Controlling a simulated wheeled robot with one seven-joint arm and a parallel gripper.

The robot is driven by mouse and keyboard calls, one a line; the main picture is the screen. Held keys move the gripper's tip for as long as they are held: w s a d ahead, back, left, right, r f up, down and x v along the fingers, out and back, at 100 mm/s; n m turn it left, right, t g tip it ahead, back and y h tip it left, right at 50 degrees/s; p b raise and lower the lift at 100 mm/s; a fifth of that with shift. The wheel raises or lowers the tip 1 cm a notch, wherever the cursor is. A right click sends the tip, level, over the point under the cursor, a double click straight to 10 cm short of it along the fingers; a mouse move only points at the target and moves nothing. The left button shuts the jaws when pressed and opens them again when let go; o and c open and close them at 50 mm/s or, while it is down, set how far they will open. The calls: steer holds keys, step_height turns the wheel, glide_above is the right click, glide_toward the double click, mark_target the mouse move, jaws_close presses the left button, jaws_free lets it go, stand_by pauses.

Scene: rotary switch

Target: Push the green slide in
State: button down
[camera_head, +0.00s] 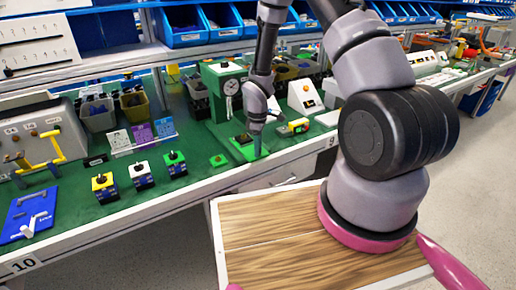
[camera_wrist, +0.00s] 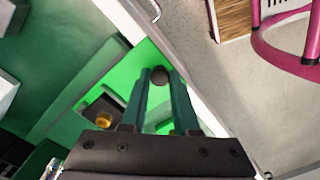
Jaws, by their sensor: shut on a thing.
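The bright green slide (camera_wrist: 138,68) lies on the green bench near its front edge in the wrist view. A dark round knob (camera_wrist: 160,77) at its outer end sits between my fingertips. My gripper (camera_wrist: 162,84) is shut on this knob from above, its two dark green fingers on either side. The fingers and palm hide part of the slide in the wrist view.
A green press with a dial (camera_head: 226,90) stands behind. Yellow, white and green switch boxes (camera_head: 141,176) stand to the left. A wood-topped cart surface (camera_head: 270,232) lies below my arm.

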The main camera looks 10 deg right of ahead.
mark_target(247, 141)
steer(key=w+a, duration=0.1)
steer(key=w, duration=0.4)
steer(key=w+a, duration=0.1)
steer(key=w, duration=0.2)
steer(key=shift+w+a, duration=0.15)
steer(key=shift+a, duration=0.15)
steer(key=c, duration=0.7)
jaws_free()
steer(key=shift+o, duration=0.2)
steer(key=shift+r, duration=0.1)
step_height(247, 141, up, 7)
steer(key=shift+r, duration=0.15)
